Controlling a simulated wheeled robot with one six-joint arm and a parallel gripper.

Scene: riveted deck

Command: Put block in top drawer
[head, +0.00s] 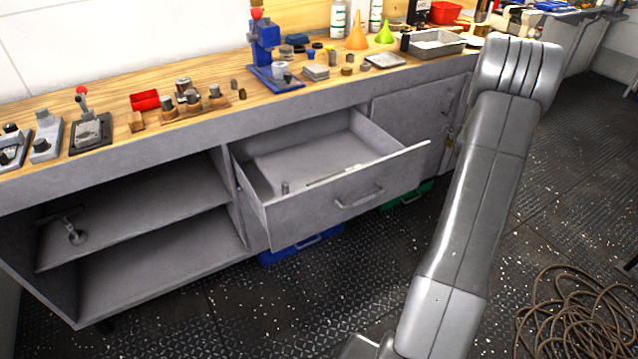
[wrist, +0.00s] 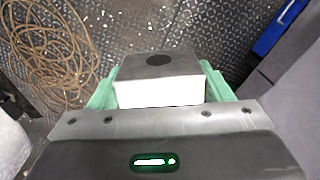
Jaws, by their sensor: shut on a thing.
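The block (wrist: 160,80) shows in the wrist view, grey on top with a dark round spot and a pale side facing the camera. My gripper (wrist: 160,85) is shut on it, with green finger pads on its left and right. The top drawer (head: 345,205) stands pulled open under the workbench in the head view. A small cylinder and a thin flat item lie inside it, with bare floor around them. In the head view my arm rises on the right, and the gripper and block are not visible there.
The wooden workbench top (head: 215,122) carries many tools, including a blue press (head: 265,50). An open shelf (head: 140,220) is left of the drawer. Blue (head: 300,248) and green (head: 407,195) bins sit below. A coiled hose (head: 575,315) lies on the deck at right.

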